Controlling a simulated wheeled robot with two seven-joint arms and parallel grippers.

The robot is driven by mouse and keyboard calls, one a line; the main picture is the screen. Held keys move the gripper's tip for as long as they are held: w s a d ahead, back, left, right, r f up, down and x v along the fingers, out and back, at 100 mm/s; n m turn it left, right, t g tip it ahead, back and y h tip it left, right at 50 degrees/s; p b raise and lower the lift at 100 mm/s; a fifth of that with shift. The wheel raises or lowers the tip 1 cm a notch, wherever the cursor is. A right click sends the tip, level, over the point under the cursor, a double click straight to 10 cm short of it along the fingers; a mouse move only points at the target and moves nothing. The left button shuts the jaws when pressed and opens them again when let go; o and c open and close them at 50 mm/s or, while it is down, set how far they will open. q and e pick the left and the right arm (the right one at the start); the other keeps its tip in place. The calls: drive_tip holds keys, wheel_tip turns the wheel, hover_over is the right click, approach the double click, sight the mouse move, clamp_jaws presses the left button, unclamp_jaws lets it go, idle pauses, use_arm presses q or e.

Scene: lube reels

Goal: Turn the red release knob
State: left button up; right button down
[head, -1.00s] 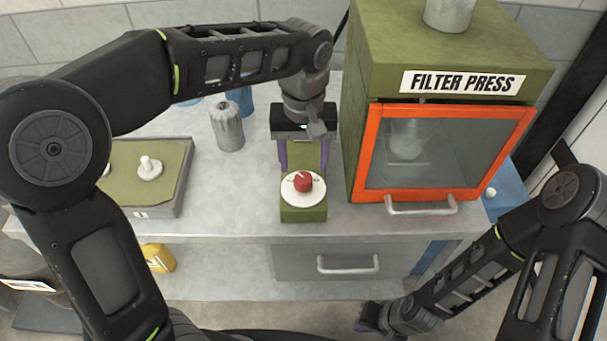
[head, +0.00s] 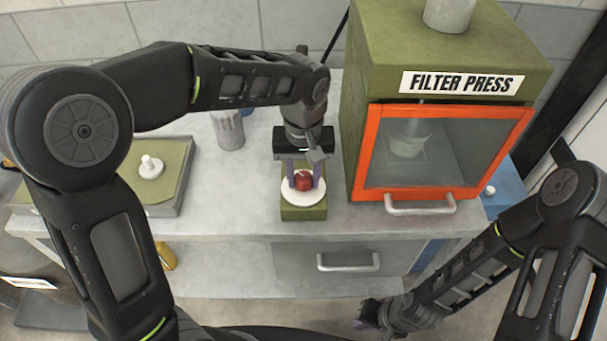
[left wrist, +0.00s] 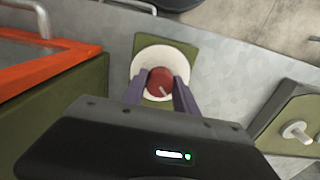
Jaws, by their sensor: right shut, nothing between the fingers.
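The red knob (head: 303,181) sits on a round white dial plate (head: 303,197) on top of a green block (head: 303,213) at the bench's front edge. It also shows in the left wrist view (left wrist: 160,82), with a pale pointer line on its top. My left gripper (head: 304,181) is over the knob, its two purple fingers apart, one on each side of it. In the left wrist view its fingertips (left wrist: 159,88) flank the knob; I cannot tell whether they touch it. My right gripper (head: 362,318) is shut and empty, low before the bench.
The green filter press (head: 448,75) with an orange-framed window stands close to the right of my left gripper. A grey canister (head: 227,130) stands behind to the left. A green tray (head: 172,178) with a white knob lies at left. A drawer handle (head: 348,264) sits below.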

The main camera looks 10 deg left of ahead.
use_arm(q)
clamp_jaws()
drive_tip(key=shift+m, duration=0.4)
drive_tip(key=m, duration=0.8)
drive_tip(key=shift+b, duration=0.35)
drive_tip(key=m, duration=0.9)
drive_tip(key=shift+p, duration=0.3)
